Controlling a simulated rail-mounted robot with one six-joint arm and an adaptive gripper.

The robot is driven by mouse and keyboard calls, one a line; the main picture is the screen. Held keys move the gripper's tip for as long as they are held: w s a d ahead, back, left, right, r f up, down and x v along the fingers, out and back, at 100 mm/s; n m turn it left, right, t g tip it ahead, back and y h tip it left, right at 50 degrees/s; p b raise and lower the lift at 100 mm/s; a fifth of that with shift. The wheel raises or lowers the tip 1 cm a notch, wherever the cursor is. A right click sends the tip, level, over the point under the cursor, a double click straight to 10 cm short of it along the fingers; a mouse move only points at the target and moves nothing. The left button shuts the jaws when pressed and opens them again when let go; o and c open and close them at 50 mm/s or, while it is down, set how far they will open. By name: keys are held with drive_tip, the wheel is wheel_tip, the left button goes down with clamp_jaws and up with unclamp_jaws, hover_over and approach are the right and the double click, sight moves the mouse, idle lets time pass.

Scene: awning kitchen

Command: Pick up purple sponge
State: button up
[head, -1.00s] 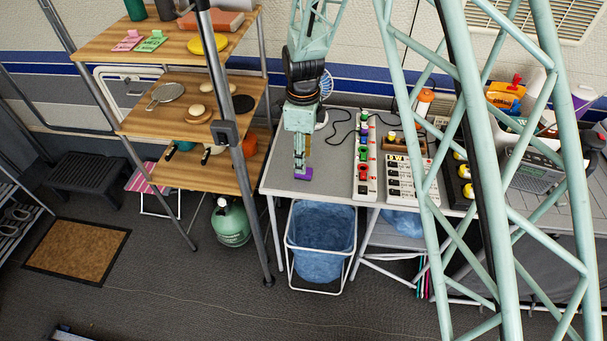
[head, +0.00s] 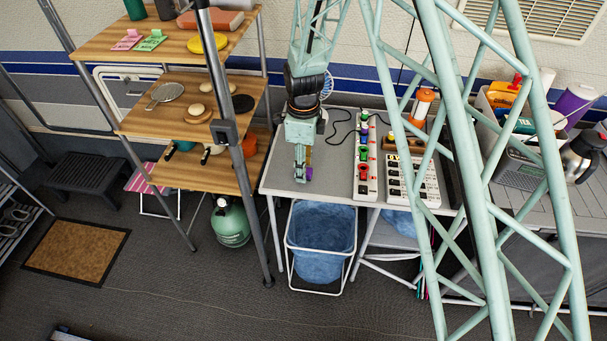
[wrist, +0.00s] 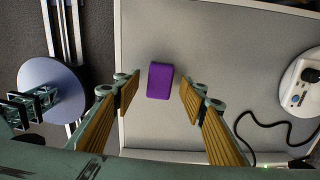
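The purple sponge (wrist: 160,81) lies on the grey table top (wrist: 220,50) in the wrist view, between and slightly beyond my fingertips. In the head view the sponge (head: 309,174) shows only in part, at the right of my fingers. My gripper (wrist: 158,97) is open, with one finger on each side of the sponge and a gap to both. The gripper also shows in the head view (head: 302,176), pointing down above the table near its front edge. Whether the fingertips are level with the sponge is hard to tell.
Power strips (head: 366,165) and a white switch panel (head: 413,180) lie to the right. A wooden shelf (head: 180,125) with a metal post stands to the left. A blue bin (head: 320,240) stands below the table. A black cable (wrist: 257,132) lies right of the sponge.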

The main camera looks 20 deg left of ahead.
drive_tip(key=shift+f, duration=0.7)
drive_tip(key=shift+c, duration=0.9)
drive_tip(key=c, duration=0.7)
